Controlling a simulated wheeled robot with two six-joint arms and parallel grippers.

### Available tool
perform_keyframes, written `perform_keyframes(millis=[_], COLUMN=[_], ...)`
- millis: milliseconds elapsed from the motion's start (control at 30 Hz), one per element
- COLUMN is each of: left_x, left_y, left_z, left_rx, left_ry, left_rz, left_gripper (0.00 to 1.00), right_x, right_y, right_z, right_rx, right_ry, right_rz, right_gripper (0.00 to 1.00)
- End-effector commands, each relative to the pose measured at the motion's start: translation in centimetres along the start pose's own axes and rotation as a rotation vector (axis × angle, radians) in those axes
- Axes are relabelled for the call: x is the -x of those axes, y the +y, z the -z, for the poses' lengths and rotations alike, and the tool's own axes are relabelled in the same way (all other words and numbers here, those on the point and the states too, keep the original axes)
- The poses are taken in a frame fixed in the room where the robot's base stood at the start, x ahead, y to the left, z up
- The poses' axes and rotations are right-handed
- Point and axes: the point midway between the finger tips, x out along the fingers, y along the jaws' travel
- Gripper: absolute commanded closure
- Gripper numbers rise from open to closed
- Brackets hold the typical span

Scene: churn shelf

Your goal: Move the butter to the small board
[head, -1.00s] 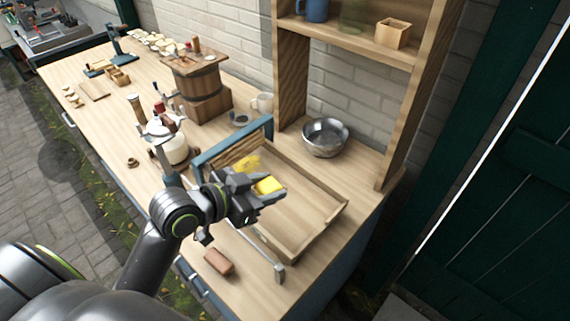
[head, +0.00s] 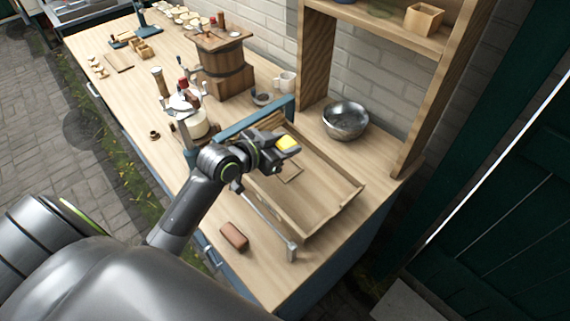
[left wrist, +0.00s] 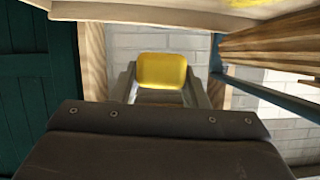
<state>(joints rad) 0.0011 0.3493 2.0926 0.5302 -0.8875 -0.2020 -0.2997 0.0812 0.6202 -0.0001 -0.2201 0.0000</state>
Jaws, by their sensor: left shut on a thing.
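The butter is a yellow block (head: 288,144) held up over the wooden tray (head: 325,221). My left gripper (head: 284,147) is shut on it. In the left wrist view the butter (left wrist: 162,71) sits between the two fingers, with wall and wood behind it. A small flat board (head: 118,63) lies on the bench at the far left, well away from the gripper. A thin flat outline shows on the tray floor below the gripper; I cannot tell what it is. My right gripper is not in view.
A white jar (head: 194,122) and a wooden churn (head: 222,66) stand left of the tray. A metal bowl (head: 345,120) is behind the tray, near the shelf upright (head: 423,105). A reddish brown block (head: 234,237) lies in front.

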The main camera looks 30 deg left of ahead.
Motion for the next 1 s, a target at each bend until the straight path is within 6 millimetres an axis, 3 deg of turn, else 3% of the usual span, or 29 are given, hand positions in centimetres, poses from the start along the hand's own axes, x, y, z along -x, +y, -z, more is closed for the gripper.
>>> perform_keyframes(millis=[500, 967, 1000], left_x=[-2.5, -2.8, -2.8], left_y=[0.5, 0.5, 0.5], left_z=[-6.0, -6.8, -6.8], left_rx=[0.003, -0.001, -0.001], left_ry=[0.000, 0.001, 0.001], left_rz=[-0.001, 0.000, 0.000], left_gripper=[0.82, 0.82, 0.57], right_x=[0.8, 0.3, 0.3], right_y=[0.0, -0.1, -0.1], right_z=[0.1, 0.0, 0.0], right_rx=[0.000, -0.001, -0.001], right_ry=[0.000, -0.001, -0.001], right_rz=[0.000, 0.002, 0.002], right_gripper=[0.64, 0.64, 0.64])
